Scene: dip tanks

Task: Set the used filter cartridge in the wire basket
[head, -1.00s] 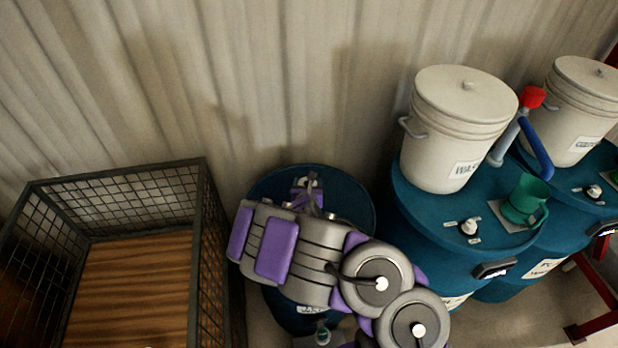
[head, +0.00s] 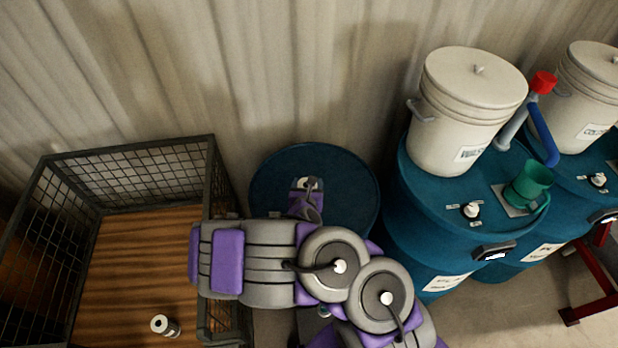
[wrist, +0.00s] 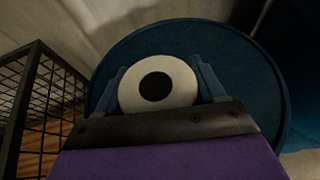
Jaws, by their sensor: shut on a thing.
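My gripper (wrist: 160,82) is shut on a white filter cartridge (wrist: 157,107), a short cylinder with a dark round hole facing the wrist camera. The blue fingers sit on either side of it. In the head view my gripper (head: 306,198) is small and partly hidden by my arm, over a blue drum. The wire basket (head: 208,185) stands to its left, with dark mesh walls and a wood-like floor. Its near right part is behind my arm. The basket's mesh also shows at the left of the wrist view (wrist: 37,100). The gripper is outside the basket.
Another white cartridge (head: 166,326) lies on the basket floor. The blue drum (head: 345,190) is below my gripper. More blue drums (head: 420,230) at right carry white buckets (head: 465,120) and a green cup (head: 527,185). A corrugated wall (head: 290,70) closes off the back.

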